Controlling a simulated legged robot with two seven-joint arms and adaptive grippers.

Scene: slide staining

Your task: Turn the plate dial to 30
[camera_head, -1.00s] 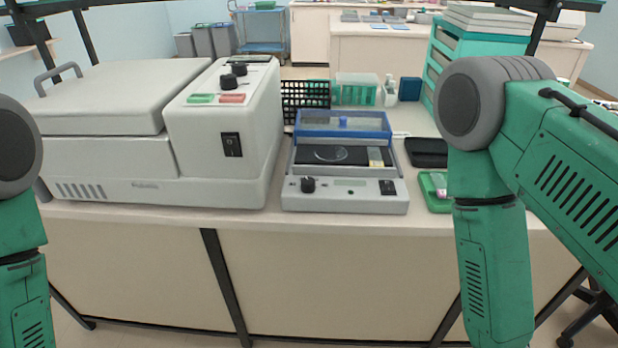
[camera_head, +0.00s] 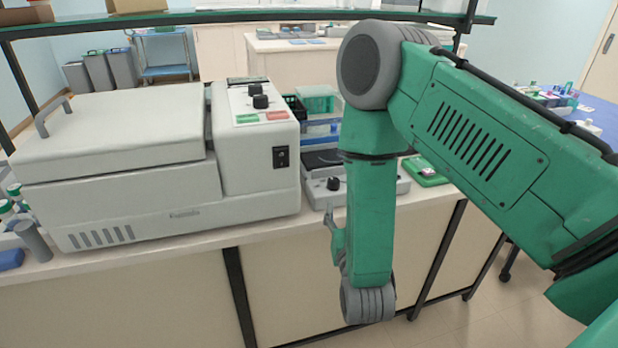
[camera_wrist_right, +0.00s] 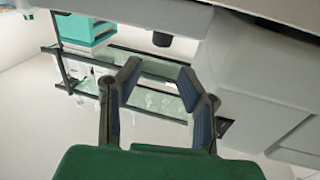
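The plate dial (camera_head: 333,184) is a black knob on the front of the low grey plate device (camera_head: 316,197). Its setting is too small to read. My right gripper (camera_head: 333,216) shows in part beside my forearm, below and in front of the device. In the right wrist view my right gripper (camera_wrist_right: 159,72) is open, with nothing between its fingers. A dark knob (camera_wrist_right: 162,38), apparently the plate dial, lies beyond the fingertips, apart from them. My right arm hides much of the plate device in the head view. My left gripper is out of view.
A large grey-white machine (camera_head: 110,185) stands left of the plate device, with black knobs (camera_head: 260,102) on top. A green tray (camera_head: 425,172) lies to the right. A shelf (camera_head: 120,22) spans above the bench. The bench front edge (camera_head: 262,236) is clear.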

